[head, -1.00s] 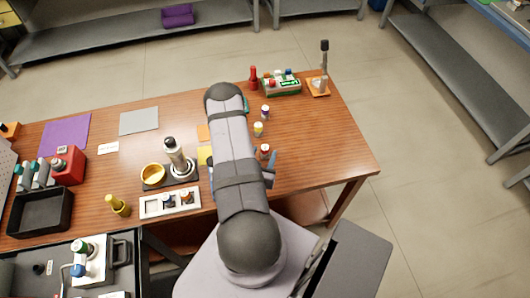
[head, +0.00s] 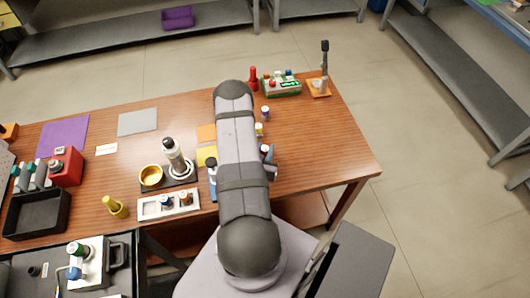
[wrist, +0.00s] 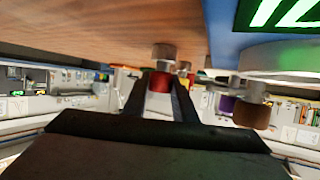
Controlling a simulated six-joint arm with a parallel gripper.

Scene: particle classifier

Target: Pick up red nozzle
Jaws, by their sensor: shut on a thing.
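In the wrist view my gripper (wrist: 158,82) is shut on the red nozzle (wrist: 159,81), a small piece with a red band and a grey-brown metal end. The metal end shows just above the fingertips, close to the wooden surface.
A yellow-topped piece (head: 259,130) and a purple-topped one (head: 265,113) stand right of my arm. A red bottle (head: 253,77) and a green-white rack (head: 283,88) are at the back. The table's right part (head: 330,150) is clear.

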